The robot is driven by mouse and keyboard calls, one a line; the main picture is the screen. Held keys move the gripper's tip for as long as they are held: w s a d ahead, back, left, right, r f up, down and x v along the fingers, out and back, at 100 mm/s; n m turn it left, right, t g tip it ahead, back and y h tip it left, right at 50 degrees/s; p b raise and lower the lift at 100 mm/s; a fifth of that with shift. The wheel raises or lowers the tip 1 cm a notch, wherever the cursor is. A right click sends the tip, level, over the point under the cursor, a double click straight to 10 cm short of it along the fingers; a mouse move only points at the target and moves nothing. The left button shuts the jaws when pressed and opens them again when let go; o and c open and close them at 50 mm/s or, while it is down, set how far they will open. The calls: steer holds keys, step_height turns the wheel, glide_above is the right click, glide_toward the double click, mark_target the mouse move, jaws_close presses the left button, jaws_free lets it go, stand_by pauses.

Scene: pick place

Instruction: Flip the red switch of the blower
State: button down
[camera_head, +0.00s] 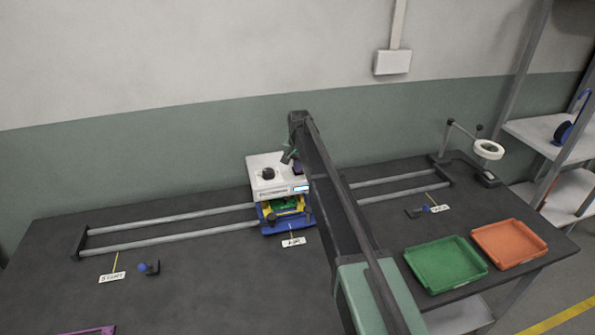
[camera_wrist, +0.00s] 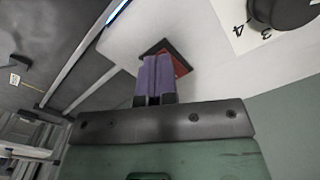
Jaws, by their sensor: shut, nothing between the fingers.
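The blower (camera_head: 265,187) is a white box with a black knob and a small lit display, at the rails in the middle of the table. Its white top fills much of the wrist view (camera_wrist: 215,40). The red switch (camera_wrist: 181,66) sits in a dark square frame there, partly hidden by my fingers. In the head view my gripper (camera_head: 289,156) is just above the blower's top.
A blue carriage (camera_head: 270,228) with a green and yellow item is under the blower. Two rails (camera_head: 175,218) run along the table. A green tray (camera_head: 447,265) and an orange tray (camera_head: 510,243) lie at the right. A magnifier lamp (camera_head: 488,149) stands behind them. The table's left is mostly clear.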

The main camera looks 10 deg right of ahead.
step_height(320, 180, up, 7)
steer(key=p, duration=0.7)
stand_by(0.3)
steer(key=s+n, duration=0.5)
steer(key=s, duration=3.5)
steer(key=shift+s, duration=0.4)
